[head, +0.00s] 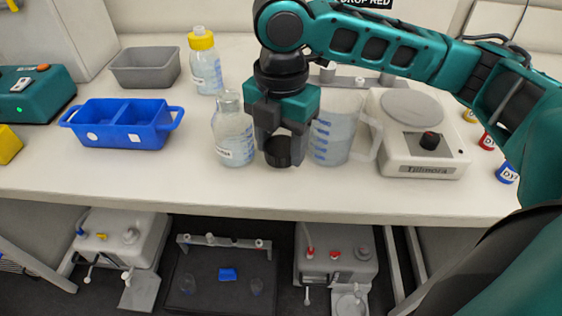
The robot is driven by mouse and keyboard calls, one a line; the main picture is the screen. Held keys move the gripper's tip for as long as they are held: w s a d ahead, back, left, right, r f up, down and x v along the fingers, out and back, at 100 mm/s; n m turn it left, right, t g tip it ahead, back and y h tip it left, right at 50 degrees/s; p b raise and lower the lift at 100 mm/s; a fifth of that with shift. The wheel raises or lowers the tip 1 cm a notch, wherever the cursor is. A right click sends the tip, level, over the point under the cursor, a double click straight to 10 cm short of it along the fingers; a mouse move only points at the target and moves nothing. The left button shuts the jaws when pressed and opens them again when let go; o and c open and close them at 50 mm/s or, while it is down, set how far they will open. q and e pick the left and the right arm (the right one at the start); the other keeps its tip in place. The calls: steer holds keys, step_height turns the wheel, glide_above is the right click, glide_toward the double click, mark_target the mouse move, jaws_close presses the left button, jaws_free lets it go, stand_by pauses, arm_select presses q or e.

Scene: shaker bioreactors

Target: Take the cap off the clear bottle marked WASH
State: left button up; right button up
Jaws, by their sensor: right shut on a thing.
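A clear bottle (233,140) with blue markings and a small white label stands upright on the bench; the label is too small to read for certain. Its neck is open, with no cap on it. My right gripper (283,143) is just to the right of this bottle, pointing down. It is shut on a black cap (284,153), held between the fingertips. I cannot tell whether the cap touches the bench. My left gripper is not in view.
A yellow-capped bottle (206,70) stands behind the clear bottle. A blue two-part tray (122,137) is at left. The front bench strip (180,190) is clear.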

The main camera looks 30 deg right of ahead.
mark_target(281, 174)
step_height(281, 174, down, 4)
steer(key=shift+r+b, duration=0.15)
steer(key=shift+b, duration=0.35)
steer(key=shift+f, duration=0.25)
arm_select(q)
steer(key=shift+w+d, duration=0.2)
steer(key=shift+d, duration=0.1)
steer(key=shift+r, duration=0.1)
arm_select(e)
steer(key=o, duration=1.2)
steer(key=shift+f, duration=0.1)
steer(key=shift+c, duration=0.2)
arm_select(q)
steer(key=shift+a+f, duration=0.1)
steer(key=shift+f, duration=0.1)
